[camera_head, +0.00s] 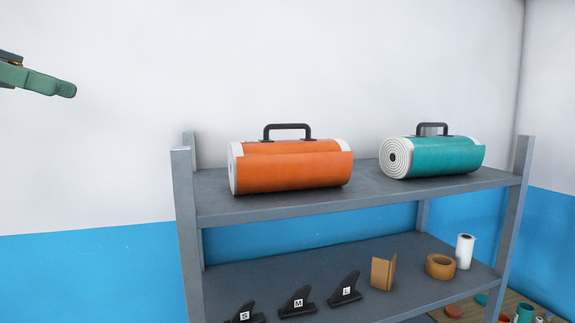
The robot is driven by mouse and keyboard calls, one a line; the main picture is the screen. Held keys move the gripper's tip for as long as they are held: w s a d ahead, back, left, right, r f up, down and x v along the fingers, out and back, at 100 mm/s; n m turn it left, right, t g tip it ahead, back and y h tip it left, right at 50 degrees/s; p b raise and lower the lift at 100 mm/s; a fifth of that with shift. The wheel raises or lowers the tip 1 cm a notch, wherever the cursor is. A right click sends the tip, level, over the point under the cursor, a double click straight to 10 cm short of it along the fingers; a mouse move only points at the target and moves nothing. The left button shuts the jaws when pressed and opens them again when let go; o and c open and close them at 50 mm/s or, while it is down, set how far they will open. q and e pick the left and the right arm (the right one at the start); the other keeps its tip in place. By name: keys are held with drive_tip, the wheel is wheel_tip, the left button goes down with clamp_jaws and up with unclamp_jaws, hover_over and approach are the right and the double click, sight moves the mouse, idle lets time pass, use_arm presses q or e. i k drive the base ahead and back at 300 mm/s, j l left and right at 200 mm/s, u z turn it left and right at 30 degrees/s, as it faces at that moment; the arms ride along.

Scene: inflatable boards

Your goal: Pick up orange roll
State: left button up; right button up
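The orange roll (295,170) lies on its side on the top shelf of a grey rack (270,210). Its white spiral end faces left, and a black handle (287,131) stands up on top of it. My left gripper (64,89) shows only in part at the upper left edge, as a green finger. It is in front of the white wall, left of the rack and apart from the roll. I cannot see whether its fingers are apart. My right gripper is out of view.
A teal roll (440,157) with a black handle lies right of the orange one. The lower shelf holds several black fins (345,290), a folded cardboard piece (383,272), brown tape (440,266) and a white roll (465,251). Rack posts (184,230) rise at the corners.

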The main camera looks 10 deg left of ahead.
sight(266, 165)
drive_tip(key=i+l, duration=0.2)
drive_tip(key=i, duration=0.3)
drive_tip(key=i+l, duration=0.15)
drive_tip(key=i, duration=0.35)
